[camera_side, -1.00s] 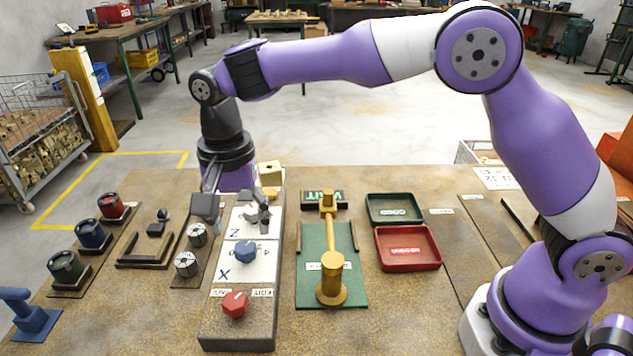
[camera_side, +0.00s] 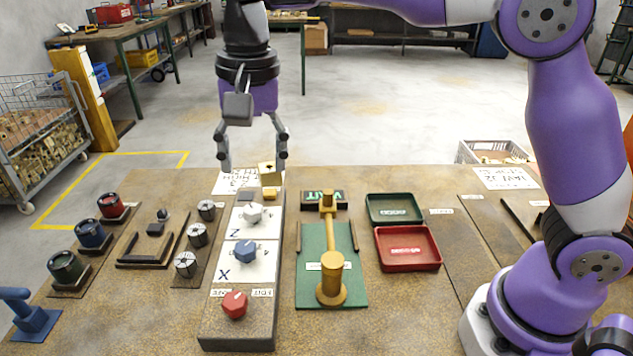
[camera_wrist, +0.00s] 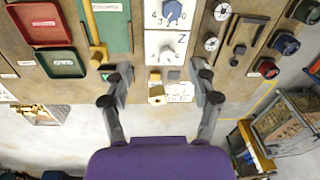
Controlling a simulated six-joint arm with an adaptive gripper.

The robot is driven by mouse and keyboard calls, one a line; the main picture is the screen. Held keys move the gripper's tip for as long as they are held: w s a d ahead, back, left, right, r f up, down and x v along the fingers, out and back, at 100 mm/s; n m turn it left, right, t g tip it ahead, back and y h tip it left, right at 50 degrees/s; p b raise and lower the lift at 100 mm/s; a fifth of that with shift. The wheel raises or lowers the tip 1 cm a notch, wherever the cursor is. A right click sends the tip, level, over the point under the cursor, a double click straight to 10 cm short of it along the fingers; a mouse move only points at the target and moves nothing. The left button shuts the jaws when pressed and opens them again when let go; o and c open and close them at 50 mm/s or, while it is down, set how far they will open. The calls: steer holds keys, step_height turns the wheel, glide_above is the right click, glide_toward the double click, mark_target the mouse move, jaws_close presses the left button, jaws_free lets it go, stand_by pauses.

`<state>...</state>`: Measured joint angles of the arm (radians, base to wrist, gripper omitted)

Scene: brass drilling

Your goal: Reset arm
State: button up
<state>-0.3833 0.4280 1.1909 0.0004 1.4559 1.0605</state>
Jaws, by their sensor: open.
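My gripper (camera_side: 252,160) is open and empty. In the side view it hangs fingers down above the far end of the grey control panel (camera_side: 237,330). In the wrist view the two fingers of my gripper (camera_wrist: 158,88) stand wide apart, with a small brass-coloured block (camera_wrist: 156,93) showing between them. That block (camera_side: 268,173) sits at the panel's far end, just below the fingertips in the side view; I see no contact. The panel carries a white knob (camera_side: 252,212) by the Z, a blue knob (camera_side: 246,251) by the X and a red knob (camera_side: 235,304).
A brass lever fixture (camera_side: 331,285) stands on a green plate (camera_side: 312,240) right of the panel. Green (camera_side: 394,208) and red (camera_side: 408,248) trays lie further right. Left are grey cylinders (camera_side: 197,235) and red, blue and dark green pots (camera_side: 90,234). Open floor lies behind the table.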

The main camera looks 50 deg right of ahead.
steer(key=s+d+r+n+t, duration=0.2)
steer(key=s+d+r+n, duration=0.15)
steer(key=s+d, duration=0.45)
steer(key=s+d+f+n+t, duration=0.2)
steer(key=s+d+f+n, duration=0.2)
steer(key=s+d+f, duration=0.1)
steer(key=shift+s+d+f+t, duration=0.4)
steer(key=shift+s+d, duration=0.25)
steer(key=shift+s, duration=0.35)
